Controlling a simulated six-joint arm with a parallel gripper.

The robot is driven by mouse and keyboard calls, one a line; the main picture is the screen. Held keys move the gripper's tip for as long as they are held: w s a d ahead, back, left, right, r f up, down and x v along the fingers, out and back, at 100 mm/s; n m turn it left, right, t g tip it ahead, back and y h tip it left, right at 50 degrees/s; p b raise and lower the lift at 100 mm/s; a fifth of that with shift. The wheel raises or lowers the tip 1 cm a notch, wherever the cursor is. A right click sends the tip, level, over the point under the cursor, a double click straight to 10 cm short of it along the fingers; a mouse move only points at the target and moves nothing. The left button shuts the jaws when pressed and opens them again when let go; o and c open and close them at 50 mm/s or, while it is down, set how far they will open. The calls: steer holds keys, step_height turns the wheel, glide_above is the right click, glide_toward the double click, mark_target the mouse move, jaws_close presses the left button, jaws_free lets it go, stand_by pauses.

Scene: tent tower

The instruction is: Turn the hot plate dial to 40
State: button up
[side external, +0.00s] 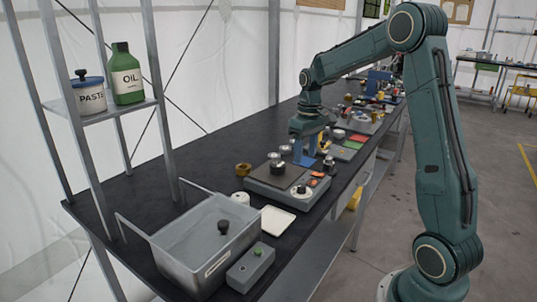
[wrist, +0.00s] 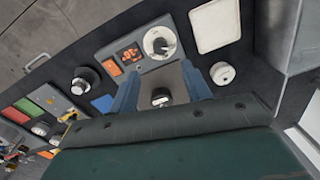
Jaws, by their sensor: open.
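The hot plate (side external: 262,187) is a grey box with a dark top on the black bench. Its dial (side external: 300,191) is a dark knob on a white round face at the front right corner; it also shows in the wrist view (wrist: 160,43). The dial's numbers are too small to read. My gripper (side external: 304,162) has blue fingers pointing down over the back of the hot plate. In the wrist view my gripper (wrist: 160,69) is open and empty, with the dial beyond the fingertips. The dial is not between the fingers.
Orange buttons or displays (wrist: 129,53) sit beside the dial. A white tray (side external: 276,220), a white round pot (side external: 240,198) and a large grey basin (side external: 180,250) stand nearer the front.

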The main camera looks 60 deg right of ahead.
mark_target(302, 186)
steer(key=f, duration=1)
steer(key=shift+a+f, duration=0.2)
steer(key=shift+c, duration=0.5)
steer(key=c, duration=0.9)
steer(key=shift+m, duration=0.4)
steer(key=m, duration=1.1)
steer(key=shift+a, duration=0.1)
